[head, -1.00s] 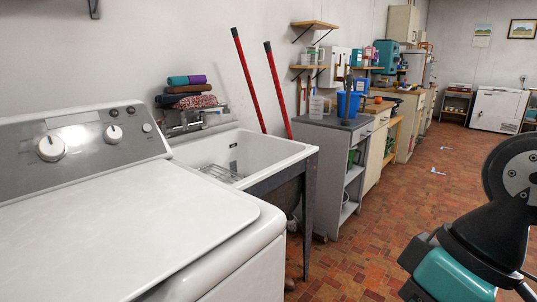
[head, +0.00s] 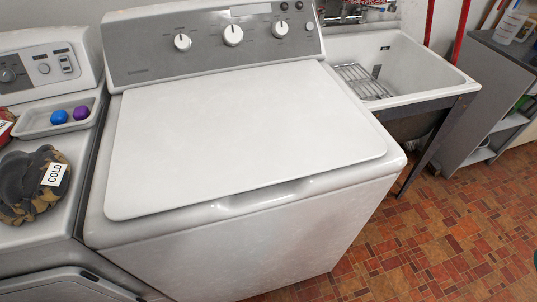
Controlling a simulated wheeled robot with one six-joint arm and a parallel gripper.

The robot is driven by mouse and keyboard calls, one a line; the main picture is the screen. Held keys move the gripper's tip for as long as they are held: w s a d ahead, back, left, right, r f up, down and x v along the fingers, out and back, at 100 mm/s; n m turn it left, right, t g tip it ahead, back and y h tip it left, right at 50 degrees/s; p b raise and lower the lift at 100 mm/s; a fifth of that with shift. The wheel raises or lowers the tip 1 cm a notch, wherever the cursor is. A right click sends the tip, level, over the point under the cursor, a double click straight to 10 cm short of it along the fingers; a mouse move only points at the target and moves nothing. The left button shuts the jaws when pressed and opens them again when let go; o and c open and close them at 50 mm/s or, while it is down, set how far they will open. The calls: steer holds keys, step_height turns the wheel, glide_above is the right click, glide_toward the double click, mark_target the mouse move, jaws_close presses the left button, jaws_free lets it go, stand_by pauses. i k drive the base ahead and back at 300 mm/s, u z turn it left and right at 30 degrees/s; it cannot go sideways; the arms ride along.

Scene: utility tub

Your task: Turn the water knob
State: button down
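No part is clearly marked as the water knob. The white utility tub (head: 430,70) stands at the upper right, with a metal faucet (head: 352,12) cut off by the top edge; its handles are hard to make out. A dark, tan-patterned lobed thing with a white tag reading COLD (head: 55,174) lies on the machine at the left. The white washing machine (head: 245,140) has round white dials on its grey panel, including a middle dial (head: 233,35) and a left dial (head: 182,42). My gripper is not in view.
A wire rack (head: 362,82) lies in the tub. A tray (head: 45,121) with a blue ball (head: 59,117) and a purple ball (head: 81,113) sits on the left machine. A grey shelf unit (head: 490,95) stands right of the tub. The tiled floor (head: 430,230) in front is clear.

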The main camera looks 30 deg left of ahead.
mark_target(280, 29)
steer(key=z, duration=1.3)
steer(key=i, duration=2.05)
steer(key=u, duration=4)
